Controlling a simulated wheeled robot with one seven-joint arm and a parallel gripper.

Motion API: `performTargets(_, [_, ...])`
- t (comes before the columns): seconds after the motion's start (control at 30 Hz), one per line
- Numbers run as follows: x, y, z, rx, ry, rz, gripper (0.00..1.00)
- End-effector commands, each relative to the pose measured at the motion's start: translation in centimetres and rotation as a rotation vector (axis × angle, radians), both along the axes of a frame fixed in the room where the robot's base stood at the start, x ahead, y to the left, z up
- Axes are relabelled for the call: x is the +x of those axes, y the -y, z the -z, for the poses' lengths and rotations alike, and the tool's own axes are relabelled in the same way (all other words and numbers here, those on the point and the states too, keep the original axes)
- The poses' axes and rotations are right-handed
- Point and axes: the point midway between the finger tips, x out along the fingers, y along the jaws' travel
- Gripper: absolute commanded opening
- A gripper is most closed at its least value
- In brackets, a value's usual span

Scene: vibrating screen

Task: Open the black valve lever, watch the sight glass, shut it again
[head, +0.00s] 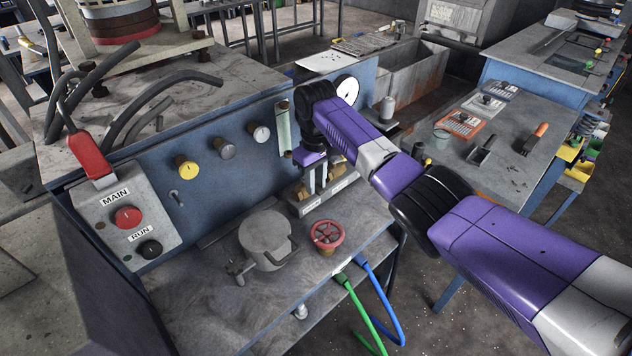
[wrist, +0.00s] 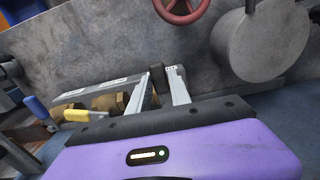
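My gripper (head: 318,186) reaches down at the small valve row below the blue panel. In the wrist view its two grey fingers (wrist: 157,76) stand apart, with a narrow gap. A dark, narrow piece, probably the black lever (wrist: 155,92), shows between the fingers near a brass valve body. I cannot tell whether they touch it. Brass valves (wrist: 109,101) with a yellow lever (wrist: 75,115) and a blue lever (wrist: 38,107) lie to the left. The tall, pale sight glass (head: 283,126) is on the panel, left of my wrist. Its contents are too small to read.
A red handwheel (head: 327,235) and a grey round pot (head: 265,240) stand on the bench close to the valves. A MAIN/RUN switch box (head: 127,220) is at left. Green (head: 358,312) and blue (head: 382,297) hoses hang off the front edge. A side table (head: 500,165) stands right.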

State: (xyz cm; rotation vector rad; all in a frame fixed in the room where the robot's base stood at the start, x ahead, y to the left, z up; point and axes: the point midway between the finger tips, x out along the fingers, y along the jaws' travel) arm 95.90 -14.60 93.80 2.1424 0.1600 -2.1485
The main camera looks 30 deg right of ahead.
Motion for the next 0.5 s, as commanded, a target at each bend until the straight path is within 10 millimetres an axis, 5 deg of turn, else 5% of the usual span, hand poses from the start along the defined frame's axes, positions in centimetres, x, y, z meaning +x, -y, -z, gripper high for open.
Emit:
performTargets(0.1, [0.05, -0.04, -0.07, 0.0, 0.001, -0.001, 0.44])
performTargets(0.5, [0.14, 0.01, -0.81, 0.0, 0.004, -0.002, 0.44])
